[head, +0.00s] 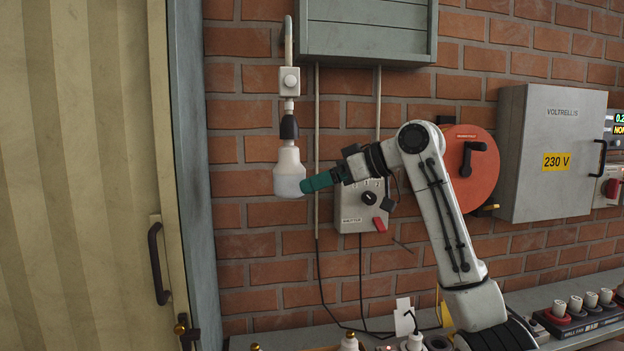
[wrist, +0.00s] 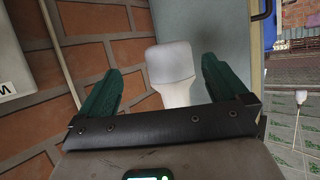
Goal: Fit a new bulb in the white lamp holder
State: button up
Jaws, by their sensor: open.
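A white lamp fitting hangs in front of the brick wall in the head view. It has a curved white pipe, a small white box (head: 289,80), a black collar (head: 288,127) and a white, flared bulb-shaped part (head: 288,157) with a paler rounded bottom. I cannot tell where holder ends and bulb begins. My gripper (head: 303,187) has teal fingers and points left at that rounded bottom. In the wrist view a white bulb-shaped piece (wrist: 172,65) shows between the spread fingers of my gripper (wrist: 165,85), with gaps on both sides. Contact is not visible.
A grey control box (head: 352,212) and red reel (head: 468,170) are on the wall behind my arm. A grey cabinet (head: 545,150) is at right. White bulb-like pieces (head: 348,341) stand on the bench below. A striped door (head: 90,180) is at left.

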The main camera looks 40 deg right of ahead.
aim_at(285, 182)
jog(key=r, duration=0.2)
jog(key=s+r, duration=0.1)
jog(key=shift+a, duration=0.25)
jog(key=shift+a+r, duration=0.1)
jog(key=shift+r, duration=0.05)
jog(key=p+x, duration=0.1)
jog(key=x, duration=0.9)
jog(key=shift+w+p, duration=0.25)
jog(key=shift+p, duration=0.05)
jog(key=shift+n, duration=0.3)
jog(key=shift+c, duration=0.2)
jog(key=c, duration=1)
jog(key=shift+o, duration=0.2)
jog(key=shift+n+g+y+p, duration=0.3)
jog(key=shift+n+y+p, duration=0.25)
jog(key=shift+p, duration=0.6)
jog(key=shift+s+a+n+g+y+p, duration=0.15)
jog(key=shift+n+g+y+p, duration=0.55)
jog(key=shift+n+y+p, duration=0.8)
jog(key=shift+m+h, duration=0.25)
